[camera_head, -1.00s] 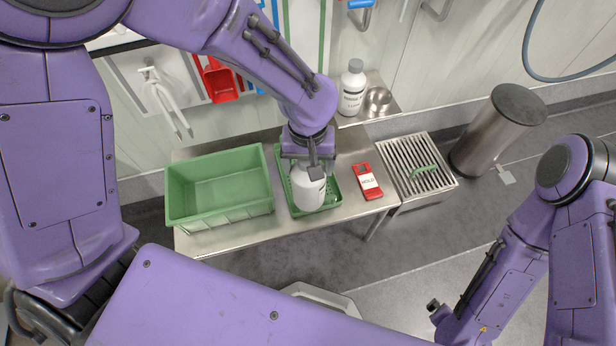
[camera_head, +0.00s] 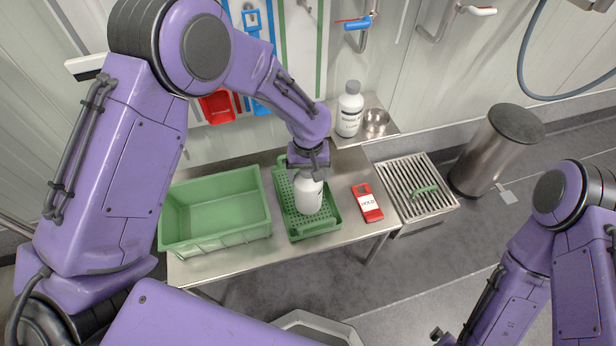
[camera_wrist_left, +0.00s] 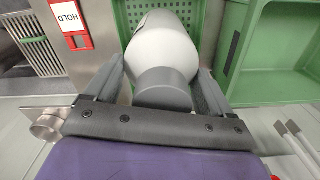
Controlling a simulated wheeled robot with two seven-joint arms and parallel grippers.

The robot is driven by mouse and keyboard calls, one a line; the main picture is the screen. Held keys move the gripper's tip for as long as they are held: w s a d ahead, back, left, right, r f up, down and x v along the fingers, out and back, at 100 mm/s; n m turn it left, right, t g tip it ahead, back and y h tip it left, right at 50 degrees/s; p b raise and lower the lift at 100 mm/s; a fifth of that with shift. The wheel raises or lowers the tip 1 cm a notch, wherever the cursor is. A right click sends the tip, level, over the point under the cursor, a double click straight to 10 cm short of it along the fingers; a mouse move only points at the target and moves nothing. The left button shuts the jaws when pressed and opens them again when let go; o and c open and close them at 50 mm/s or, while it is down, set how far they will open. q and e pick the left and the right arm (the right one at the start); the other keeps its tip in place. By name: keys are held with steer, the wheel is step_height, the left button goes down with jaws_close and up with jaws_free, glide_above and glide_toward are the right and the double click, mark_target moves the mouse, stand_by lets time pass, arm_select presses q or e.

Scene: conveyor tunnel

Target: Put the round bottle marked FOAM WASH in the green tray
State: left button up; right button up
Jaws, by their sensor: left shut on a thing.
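A round white bottle (camera_head: 308,194) stands about upright within the outline of the green perforated tray (camera_head: 320,230) on the steel table. I cannot read its marking here. My left gripper (camera_head: 308,172) is shut on the bottle's top from above. In the left wrist view the bottle (camera_wrist_left: 162,45) has a grey cap (camera_wrist_left: 163,88) between the two fingers (camera_wrist_left: 160,90), with the tray (camera_wrist_left: 130,15) beneath it. I cannot tell whether its base touches the tray floor. My right gripper (camera_head: 437,335) is only partly in view at the bottom edge, its jaws unclear.
A deeper green crate (camera_head: 215,243) is left of the tray, a red HOLD tag (camera_head: 368,203) right of it. Another white bottle (camera_head: 349,108) and a metal cup (camera_head: 376,122) stand on a shelf behind. A slatted grate (camera_head: 415,185) and steel cylinder (camera_head: 495,150) are at right.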

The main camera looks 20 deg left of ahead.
arm_select(q)
steer(key=shift+w+f, duration=0.15)
steer(key=shift+w, duration=0.05)
steer(key=shift+w+a+f, duration=0.1)
steer(key=shift+f, duration=1.65)
steer(key=o, duration=1.9)
steer(key=shift+c, duration=0.2)
step_height(320, 180, up, 12)
steer(key=shift+r+p, duration=0.1)
steer(key=shift+p, duration=0.4)
